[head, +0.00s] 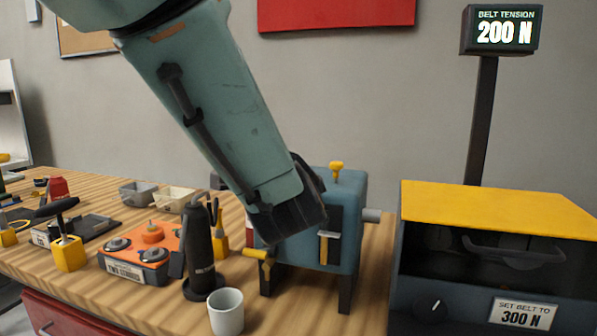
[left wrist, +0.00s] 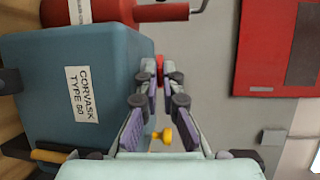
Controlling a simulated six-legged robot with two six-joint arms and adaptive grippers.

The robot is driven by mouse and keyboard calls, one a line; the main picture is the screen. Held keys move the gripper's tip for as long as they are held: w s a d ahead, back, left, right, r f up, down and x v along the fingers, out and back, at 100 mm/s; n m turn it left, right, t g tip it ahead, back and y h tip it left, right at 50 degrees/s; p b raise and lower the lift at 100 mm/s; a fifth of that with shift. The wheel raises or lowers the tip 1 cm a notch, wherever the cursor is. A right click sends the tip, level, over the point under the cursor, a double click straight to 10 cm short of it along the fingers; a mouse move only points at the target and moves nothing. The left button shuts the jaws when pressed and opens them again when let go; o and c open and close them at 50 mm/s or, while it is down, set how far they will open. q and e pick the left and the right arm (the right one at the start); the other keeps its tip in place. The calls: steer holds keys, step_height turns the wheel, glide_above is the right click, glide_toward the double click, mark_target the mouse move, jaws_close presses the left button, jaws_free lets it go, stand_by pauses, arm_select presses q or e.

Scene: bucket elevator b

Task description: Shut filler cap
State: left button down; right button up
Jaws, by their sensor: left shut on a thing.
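A blue gearbox (head: 345,200) on short dark legs stands on the wooden bench, partly hidden behind my left arm. In the left wrist view the same blue box (left wrist: 70,105) fills the left side, with a white label reading CORVASK TYPE 60 (left wrist: 82,95). My left gripper (left wrist: 159,77) is at the box's top edge, its fingers shut on a small red piece (left wrist: 159,66). The red piece may be the filler cap; its seating is hidden. A yellow knob (head: 336,172) stands on the box top beside it. In the head view my left fingers are hidden. My right gripper is out of view.
A white cup (head: 226,312), a dark bottle (head: 200,245) and an orange tray (head: 140,250) stand on the bench left of the gearbox. A dark cabinet with a yellow top (head: 490,210) is at right. A display (head: 502,30) reads 200 N.

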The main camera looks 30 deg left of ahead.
arm_select(q)
steer(key=c, duration=1.5)
jaws_free()
steer(key=shift+w+d, duration=0.1)
steer(key=shift+d, duration=0.1)
steer(key=shift+a, duration=0.1)
